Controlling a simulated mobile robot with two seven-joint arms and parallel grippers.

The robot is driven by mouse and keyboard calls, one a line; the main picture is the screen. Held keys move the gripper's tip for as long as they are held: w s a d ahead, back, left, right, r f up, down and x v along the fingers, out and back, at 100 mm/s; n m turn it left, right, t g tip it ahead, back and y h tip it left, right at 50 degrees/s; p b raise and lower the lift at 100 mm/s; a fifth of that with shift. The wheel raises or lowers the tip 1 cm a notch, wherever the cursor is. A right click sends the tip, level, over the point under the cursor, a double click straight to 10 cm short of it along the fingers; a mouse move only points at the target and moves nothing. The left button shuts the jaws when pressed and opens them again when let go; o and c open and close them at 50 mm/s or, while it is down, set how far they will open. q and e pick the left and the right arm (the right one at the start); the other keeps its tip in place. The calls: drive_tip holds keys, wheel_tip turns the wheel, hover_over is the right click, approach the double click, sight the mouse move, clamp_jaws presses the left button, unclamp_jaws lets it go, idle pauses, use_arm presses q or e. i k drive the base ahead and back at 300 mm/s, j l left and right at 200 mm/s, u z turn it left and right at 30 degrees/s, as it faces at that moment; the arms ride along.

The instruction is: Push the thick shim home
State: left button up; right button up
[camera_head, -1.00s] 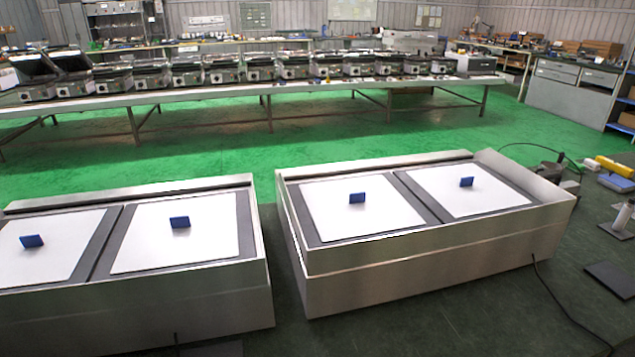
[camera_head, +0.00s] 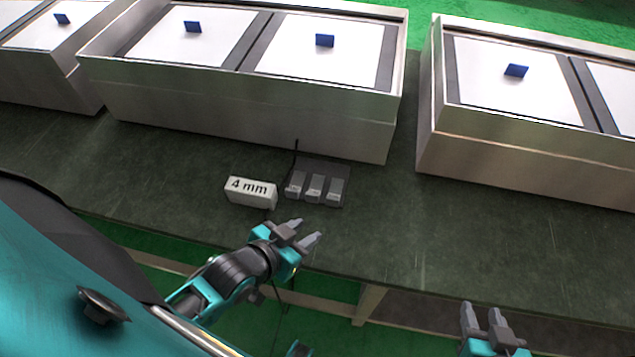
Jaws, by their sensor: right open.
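Three small grey blocks (camera_head: 315,188) lie side by side on a dark holder (camera_head: 325,166) on the bench; each has a raised part and a tiny label too small to read. I cannot tell which, if any, is the thick shim. A white block marked "4 mm" (camera_head: 250,191) stands just left of them. My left gripper (camera_head: 307,230) is in front of the blocks, fingers apart with nothing visible between them, not touching them. My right gripper (camera_head: 481,309) is open and empty at the lower right, in front of the bench edge.
Metal heater boxes (camera_head: 240,110) stand behind, with white plates and blue tabs (camera_head: 325,40) on top. Another box (camera_head: 530,150) stands at the right, with a gap between. The dark green bench top (camera_head: 390,230) is clear right of the blocks.

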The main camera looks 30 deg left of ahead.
sight(292, 192)
drive_tip(key=u, duration=1.05)
drive_tip(key=z, duration=0.8)
drive_tip(key=k+j+z, duration=0.1)
drive_tip(key=z, duration=0.3)
drive_tip(key=k+j+z, duration=0.2)
drive_tip(key=z, duration=0.2)
drive_tip(key=k+j, duration=0.2)
